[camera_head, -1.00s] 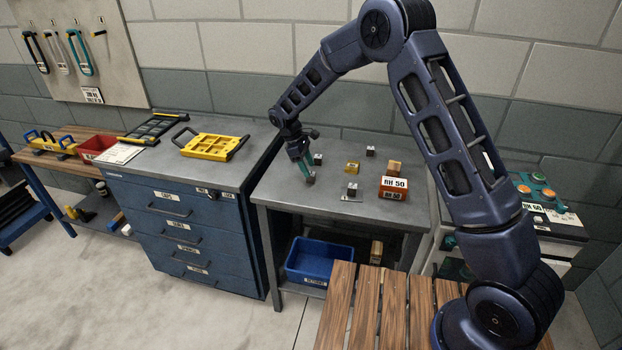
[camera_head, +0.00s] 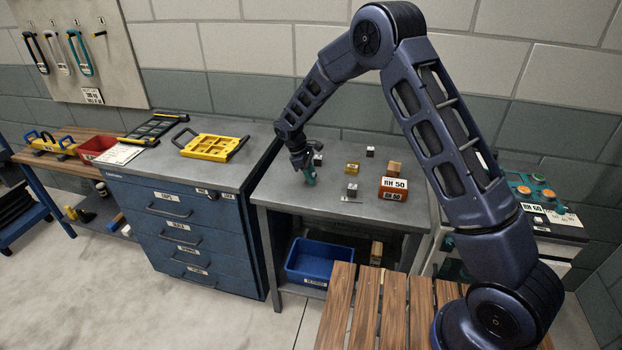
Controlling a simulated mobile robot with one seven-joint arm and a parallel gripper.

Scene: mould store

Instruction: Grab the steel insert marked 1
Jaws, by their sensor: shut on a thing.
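The numbers on the inserts are too small to read.
A blue bin (camera_head: 318,262) is on the shelf below. A blue drawer cabinet (camera_head: 185,225) with a yellow frame (camera_head: 210,148) on top adjoins at left. The table's front middle is clear.

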